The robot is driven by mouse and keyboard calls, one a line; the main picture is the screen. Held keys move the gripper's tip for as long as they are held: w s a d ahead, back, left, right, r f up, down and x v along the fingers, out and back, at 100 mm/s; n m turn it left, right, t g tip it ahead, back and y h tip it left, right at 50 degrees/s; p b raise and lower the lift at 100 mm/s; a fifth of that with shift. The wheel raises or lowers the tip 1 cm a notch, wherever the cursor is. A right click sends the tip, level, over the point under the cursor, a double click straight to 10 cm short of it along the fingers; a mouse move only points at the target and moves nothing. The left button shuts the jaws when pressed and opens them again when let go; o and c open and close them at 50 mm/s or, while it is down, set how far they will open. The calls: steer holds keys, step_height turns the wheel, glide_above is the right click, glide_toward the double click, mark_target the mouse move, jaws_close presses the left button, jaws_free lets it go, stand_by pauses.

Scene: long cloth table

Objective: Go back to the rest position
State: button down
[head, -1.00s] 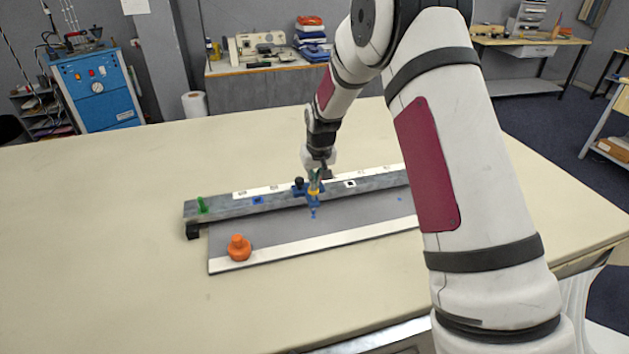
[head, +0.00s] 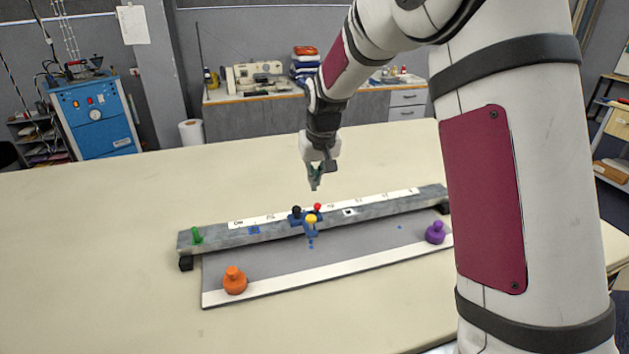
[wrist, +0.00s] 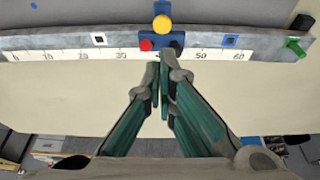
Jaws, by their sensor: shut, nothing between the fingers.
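My gripper (head: 315,178) is shut and empty. It hangs in the air above the back edge of the grey rail (head: 270,230), clear of the pieces on it. In the wrist view my gripper's fingers (wrist: 160,72) meet just in front of the rail's numbered scale strip (wrist: 75,55). A blue block with a black knob (head: 296,215), a red knob (head: 317,207) and a yellow knob (head: 311,219) sits at the middle of the rail. In the wrist view the red knob (wrist: 146,45) and yellow knob (wrist: 162,23) show beyond the fingertips.
A green peg (head: 196,236) stands at the rail's left end. An orange knob (head: 235,281) and a purple knob (head: 435,232) stand on the grey board (head: 350,243) in front. The cloth table (head: 100,240) is bare around these. A sewing machine bench (head: 250,108) stands behind.

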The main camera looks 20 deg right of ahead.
stand_by(0.4)
steer(key=s+r, duration=0.9)
steer(key=s+r+t, duration=0.1)
steer(key=s+r, duration=0.1)
steer(key=s, duration=1.1)
steer(key=s+r+t, duration=0.1)
steer(key=s+r, duration=0.2)
steer(key=s, duration=1.1)
steer(key=shift+a, duration=0.3)
